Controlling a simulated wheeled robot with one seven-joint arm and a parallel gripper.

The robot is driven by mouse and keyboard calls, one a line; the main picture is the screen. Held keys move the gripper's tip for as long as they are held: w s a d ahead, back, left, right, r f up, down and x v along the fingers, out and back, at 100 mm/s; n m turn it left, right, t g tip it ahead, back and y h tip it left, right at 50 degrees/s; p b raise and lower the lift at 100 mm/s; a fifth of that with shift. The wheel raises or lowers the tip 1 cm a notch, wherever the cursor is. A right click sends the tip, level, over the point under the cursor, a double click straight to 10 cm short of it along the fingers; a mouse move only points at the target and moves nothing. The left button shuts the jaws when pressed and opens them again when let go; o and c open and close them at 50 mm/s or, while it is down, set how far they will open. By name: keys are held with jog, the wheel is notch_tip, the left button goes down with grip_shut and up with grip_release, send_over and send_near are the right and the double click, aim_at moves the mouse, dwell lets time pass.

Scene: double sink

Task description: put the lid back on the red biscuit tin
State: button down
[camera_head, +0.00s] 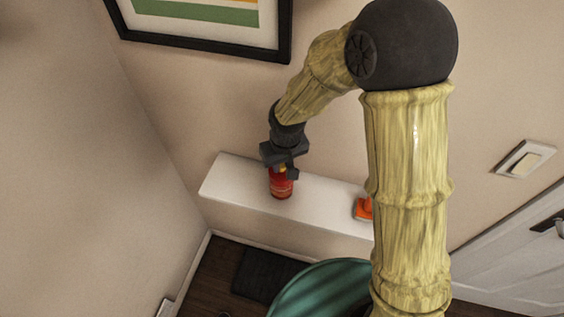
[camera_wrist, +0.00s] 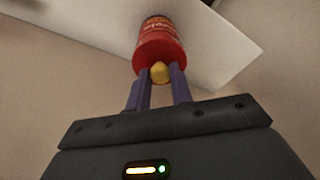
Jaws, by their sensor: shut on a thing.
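The red biscuit tin (camera_head: 281,187) stands upright on the white ledge, and it also shows in the wrist view (camera_wrist: 158,27) with pale lettering on its side. My gripper (camera_head: 282,169) is directly above it. In the wrist view my gripper's two fingers (camera_wrist: 160,76) are closed around a yellow knob (camera_wrist: 159,72). The knob is at the middle of a plain red lid (camera_wrist: 150,52). The lid is in line with the tin's top, and I see no clear gap between them. Whether it is fully seated I cannot tell.
The white ledge (camera_head: 235,182) runs along the wall, with bare room left of the tin. An orange object (camera_head: 363,208) sits on it to the right, partly hidden by my arm. A framed picture (camera_head: 285,40) hangs above. A teal rounded thing (camera_head: 315,288) stands below.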

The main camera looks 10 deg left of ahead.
jog(key=c, duration=0.7)
grip_release()
jog(key=shift+r+p, duration=2.7)
jog(key=shift+r, duration=0.8)
grip_shut()
jog(key=shift+f+b, duration=2.4)
jog(key=shift+f, duration=0.4)
